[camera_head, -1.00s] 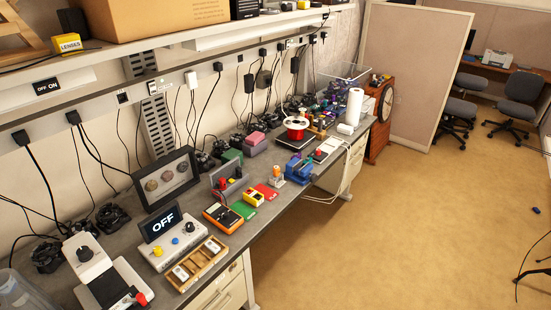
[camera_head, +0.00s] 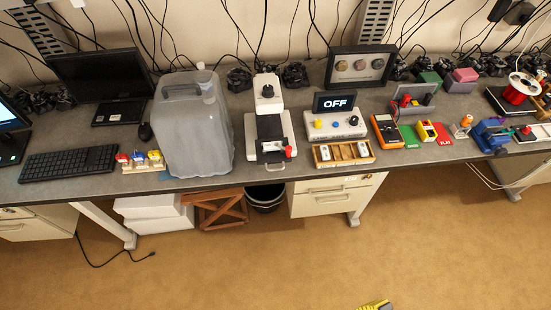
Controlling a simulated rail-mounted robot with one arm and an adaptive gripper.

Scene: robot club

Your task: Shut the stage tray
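A white device with an upright back and a black top knob (camera_head: 267,91) stands mid-bench. Its dark stage tray (camera_head: 272,152) sits low at the front, with a pale handle (camera_head: 275,167) at the base's front edge. The tray looks drawn out toward the front, but how far is hard to tell. A red knob (camera_head: 290,152) is at the base's front right. A yellow and grey piece (camera_head: 375,304) just enters at the bottom edge, well below and right of the device. It may be the tip of my gripper; its fingers cannot be made out.
A large translucent jug (camera_head: 192,125) stands close left of the device. A control box with an "OFF" screen (camera_head: 338,103) and a wooden tray (camera_head: 343,153) are close right. Drawers (camera_head: 325,203) are under the bench (camera_head: 232,183). The floor in front is mostly clear.

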